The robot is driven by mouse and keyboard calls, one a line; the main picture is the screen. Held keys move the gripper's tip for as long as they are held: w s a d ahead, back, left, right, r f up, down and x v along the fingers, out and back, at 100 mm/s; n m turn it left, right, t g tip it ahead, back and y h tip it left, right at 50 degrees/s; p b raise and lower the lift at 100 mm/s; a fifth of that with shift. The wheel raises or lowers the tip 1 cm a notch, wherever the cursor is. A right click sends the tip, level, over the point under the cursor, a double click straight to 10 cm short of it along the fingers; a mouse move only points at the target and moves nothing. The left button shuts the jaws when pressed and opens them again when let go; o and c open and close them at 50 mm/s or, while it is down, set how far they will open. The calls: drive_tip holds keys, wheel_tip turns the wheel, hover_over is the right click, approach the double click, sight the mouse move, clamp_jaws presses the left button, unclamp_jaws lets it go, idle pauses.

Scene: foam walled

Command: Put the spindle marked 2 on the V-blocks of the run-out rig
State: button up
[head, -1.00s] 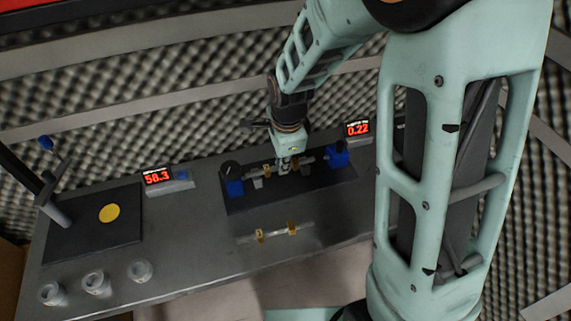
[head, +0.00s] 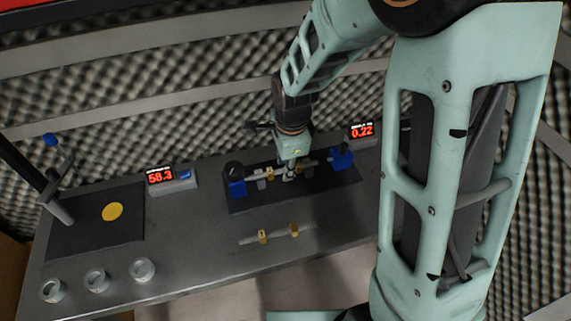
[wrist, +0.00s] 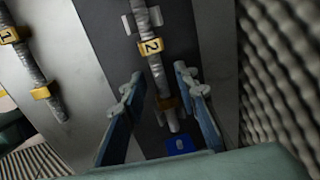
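The spindle marked 2 (wrist: 157,72) is a grey rod with gold collars, one bearing a 2. It lies along the run-out rig's dark base (head: 241,205), across the pale V-block (wrist: 129,23) visible in the wrist view. In the head view the spindle (head: 269,173) sits between the rig's two blue units (head: 236,187) (head: 341,158). My gripper (wrist: 160,100) is open, its fingers apart on either side of the spindle's lower part. In the head view my gripper (head: 288,174) is down at the rig. The fingers hide some of the spindle and the farther V-block.
The spindle marked 1 (wrist: 33,65) lies on the bench in front of the rig. A display reading 58.3 (head: 160,176), a dark plate with a yellow disc (head: 112,211) and several pale rings (head: 96,280) are to the left. Foam walls stand behind.

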wheel_tip(320, 180, up, 12)
drive_tip(key=s, duration=0.2)
drive_tip(key=shift+s+d+f, duration=0.15)
drive_tip(key=shift+d, duration=0.15)
